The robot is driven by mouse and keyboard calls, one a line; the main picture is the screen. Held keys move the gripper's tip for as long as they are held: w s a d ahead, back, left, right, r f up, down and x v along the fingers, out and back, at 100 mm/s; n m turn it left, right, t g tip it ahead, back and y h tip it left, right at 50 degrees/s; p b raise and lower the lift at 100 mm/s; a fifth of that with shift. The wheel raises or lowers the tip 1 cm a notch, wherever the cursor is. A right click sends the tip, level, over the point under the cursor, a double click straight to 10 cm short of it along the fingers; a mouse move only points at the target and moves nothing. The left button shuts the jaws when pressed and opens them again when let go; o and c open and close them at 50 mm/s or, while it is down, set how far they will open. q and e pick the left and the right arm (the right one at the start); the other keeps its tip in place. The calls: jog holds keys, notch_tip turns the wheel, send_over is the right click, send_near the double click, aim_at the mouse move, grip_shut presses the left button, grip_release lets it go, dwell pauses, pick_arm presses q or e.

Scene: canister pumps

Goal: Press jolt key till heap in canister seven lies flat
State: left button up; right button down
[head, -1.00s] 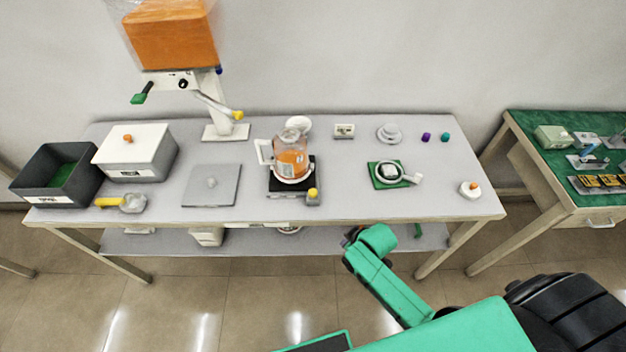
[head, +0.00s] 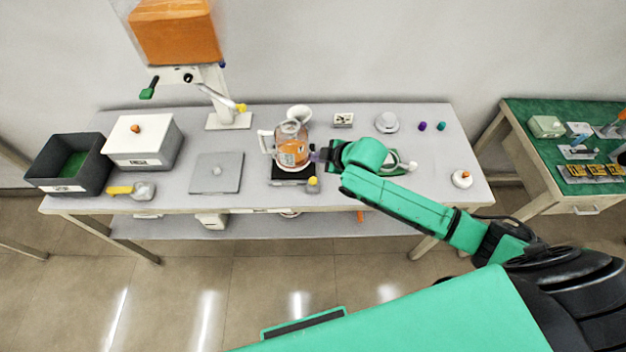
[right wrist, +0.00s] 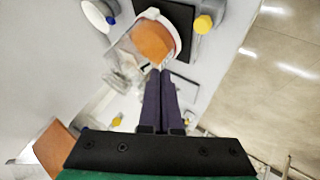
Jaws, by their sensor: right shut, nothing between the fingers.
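A clear canister (head: 293,147) with orange fill and a white handle stands on a black base (head: 288,181) mid-table. The fill (right wrist: 153,44) also shows in the right wrist view; I cannot tell whether its top is flat or heaped, and no number is readable. A yellow-topped key (head: 313,183) sits at the base's front right corner, and it shows in the right wrist view (right wrist: 203,24). My right gripper (head: 318,157) is shut and empty, close to the canister's right side. Its dark fingers (right wrist: 162,72) point toward the canister; contact is unclear. My left gripper is out of view.
A dispenser stand (head: 228,120) with an orange-filled hopper rises behind. To the left are a white lidded box (head: 143,147), a dark bin (head: 50,180) and a grey plate (head: 216,174).

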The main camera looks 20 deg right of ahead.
jog(key=b, duration=0.7)
send_over(312, 178)
jog(key=s+d, duration=0.1)
jog(key=s, duration=0.1)
notch_tip(312, 178, down, 7)
jog(key=shift+w+f, duration=0.1)
jog(key=shift+w, duration=0.05)
jog(key=shift+f, duration=0.55)
dwell(0.6)
jog(key=shift+f, duration=0.4)
jog(key=shift+f+b, duration=0.6)
jog(key=shift+f, duration=0.2)
dwell(0.6)
jog(key=shift+r+p, duration=1.2)
jog(key=shift+p, duration=0.05)
